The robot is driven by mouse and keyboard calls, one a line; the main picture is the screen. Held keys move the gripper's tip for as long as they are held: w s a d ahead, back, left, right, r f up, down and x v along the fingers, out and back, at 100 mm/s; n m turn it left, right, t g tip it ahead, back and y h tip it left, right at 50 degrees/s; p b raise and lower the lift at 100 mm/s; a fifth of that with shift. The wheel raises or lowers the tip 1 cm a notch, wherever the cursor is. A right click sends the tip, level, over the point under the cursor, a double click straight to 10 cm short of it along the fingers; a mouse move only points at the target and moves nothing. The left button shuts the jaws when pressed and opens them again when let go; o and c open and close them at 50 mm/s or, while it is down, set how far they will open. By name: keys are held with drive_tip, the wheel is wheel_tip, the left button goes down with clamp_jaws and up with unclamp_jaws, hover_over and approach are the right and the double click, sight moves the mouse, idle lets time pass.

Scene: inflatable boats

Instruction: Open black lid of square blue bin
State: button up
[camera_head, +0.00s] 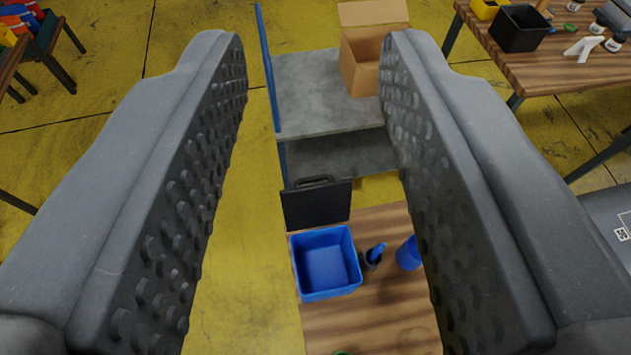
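The square blue bin (327,262) stands on a wooden table, seen from above between my gripper's fingers. Its inside is in view and looks empty. The black lid (317,207) with a handle stands raised at the bin's far edge, so the bin is open. My gripper (315,75) is open, its two grey studded fingers wide apart with nothing between them. It is above and on the near side of the bin, apart from both bin and lid.
A dark cup with a blue item (371,258) and a blue cup (408,253) stand right of the bin. The wooden table (375,310) has bare room in front. A grey cart (315,95) with an open cardboard box (362,55) stands behind. Yellow floor is clear at left.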

drive_tip(key=w+f+n+g+h, duration=0.1)
drive_tip(key=w+f+g+h, duration=0.35)
drive_tip(key=w+f, duration=0.95)
drive_tip(key=n+g+h+p, duration=0.1)
drive_tip(key=g+h+p, duration=0.2)
drive_tip(key=g+h, duration=0.7)
approach(302, 182)
drive_tip(key=shift+w+d+f+t+h+p, duration=0.2)
drive_tip(key=shift+d+f+t+h, duration=0.35)
drive_tip(key=shift+d, duration=1.4)
drive_tip(key=shift+w+d+f+t+h+p, duration=0.2)
drive_tip(key=shift+d+f+t+h, duration=0.35)
drive_tip(key=shift+d, duration=1.4)
drive_tip(key=shift+w+d+f+t+h+p, duration=0.2)
drive_tip(key=shift+d+f+t+h, duration=0.35)
drive_tip(key=shift+d, duration=1.35)
drive_tip(key=shift+f, duration=0.15)
drive_tip(key=shift+c, duration=0.3)
clamp_jaws()
